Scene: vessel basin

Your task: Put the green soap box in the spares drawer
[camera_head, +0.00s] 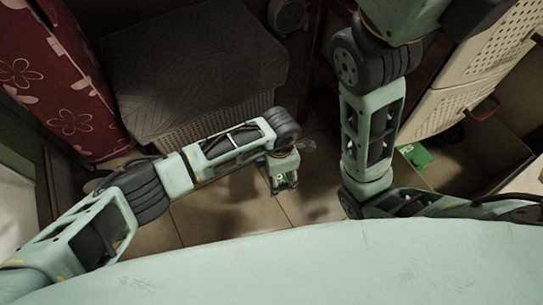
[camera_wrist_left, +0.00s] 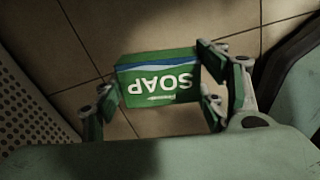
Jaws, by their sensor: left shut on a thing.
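My left gripper (camera_head: 284,181) is shut on the green soap box (camera_head: 287,184) and holds it in the air over the tiled floor. In the left wrist view the soap box (camera_wrist_left: 160,82) shows between the fingers of the left gripper (camera_wrist_left: 158,84); its face has a blue and white stripe and the word SOAP upside down. An open drawer (camera_head: 455,172) is at the right of the head view, partly hidden by my right arm; I cannot read a label on it. A green item (camera_head: 416,155) lies inside it. My right gripper is not in view.
A cream perforated drawer unit (camera_head: 470,85) with red handles rises above the open drawer. A dark-lidded woven hamper (camera_head: 195,70) stands at the back left, beside a red flowered cabinet (camera_head: 55,75). The tiled floor (camera_head: 225,205) around the held box is clear.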

